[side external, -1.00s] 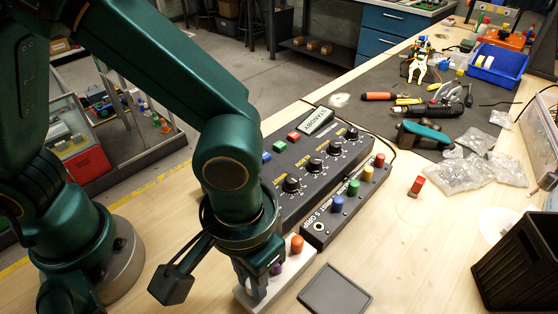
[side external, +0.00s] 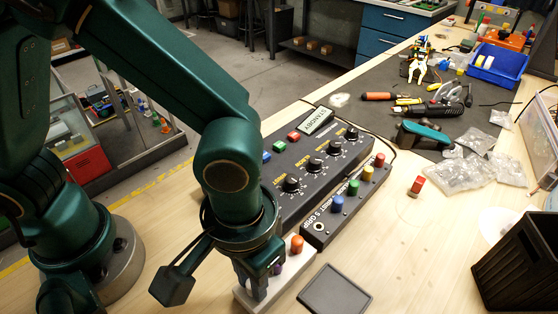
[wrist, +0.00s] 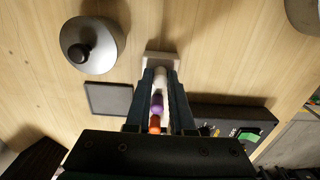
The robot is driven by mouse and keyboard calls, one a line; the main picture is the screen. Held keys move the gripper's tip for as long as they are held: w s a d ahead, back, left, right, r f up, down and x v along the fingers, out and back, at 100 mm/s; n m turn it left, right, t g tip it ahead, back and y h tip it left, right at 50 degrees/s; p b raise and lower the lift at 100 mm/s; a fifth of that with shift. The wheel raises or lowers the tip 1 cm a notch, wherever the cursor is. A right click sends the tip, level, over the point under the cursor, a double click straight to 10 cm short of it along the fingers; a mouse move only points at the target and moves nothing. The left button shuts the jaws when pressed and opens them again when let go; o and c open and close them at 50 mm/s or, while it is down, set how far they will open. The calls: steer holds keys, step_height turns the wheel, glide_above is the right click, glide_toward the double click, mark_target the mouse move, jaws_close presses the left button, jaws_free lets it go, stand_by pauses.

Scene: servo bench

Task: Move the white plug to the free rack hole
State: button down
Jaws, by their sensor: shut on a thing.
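The white plug (wrist: 161,75) is between the fingertips of my gripper (wrist: 160,77) in the wrist view, and the gripper is shut on it. The pale rack (wrist: 161,57) lies under the gripper; its near end shows past the fingertips. A purple plug (side external: 279,268) and an orange plug (side external: 297,244) stand in the rack. In the side view my gripper (side external: 258,286) is over the rack's left end (side external: 242,296) and hides most of it and the white plug. I cannot tell whether the plug's lower end is in a hole.
A flat dark tray (side external: 335,290) lies right of the rack. A black strip with blue (side external: 337,204), green, yellow and red plugs and a knobbed console (side external: 310,165) stand behind it. A red plug (side external: 416,186) stands on the bench. A black bin (side external: 520,262) is at right.

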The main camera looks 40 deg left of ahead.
stand_by(0.4)
steer(key=c, duration=0.7)
jaws_free()
steer(key=shift+r, duration=3.5)
steer(key=w+a+r+n+t+h, duration=0.1)
steer(key=w+a+r+n, duration=0.1)
steer(key=a+r, duration=0.15)
steer(key=w+a+r+n+t, duration=0.1)
steer(key=w+a+r+t, duration=0.15)
steer(key=a, duration=0.25)
steer(key=s+a+m+t+y, duration=0.1)
steer(key=s+a+m+t, duration=0.1)
steer(key=a, duration=0.7)
steer(key=shift+s+f+m, duration=0.45)
steer(key=shift+s+m, duration=0.05)
steer(key=shift+s, duration=0.05)
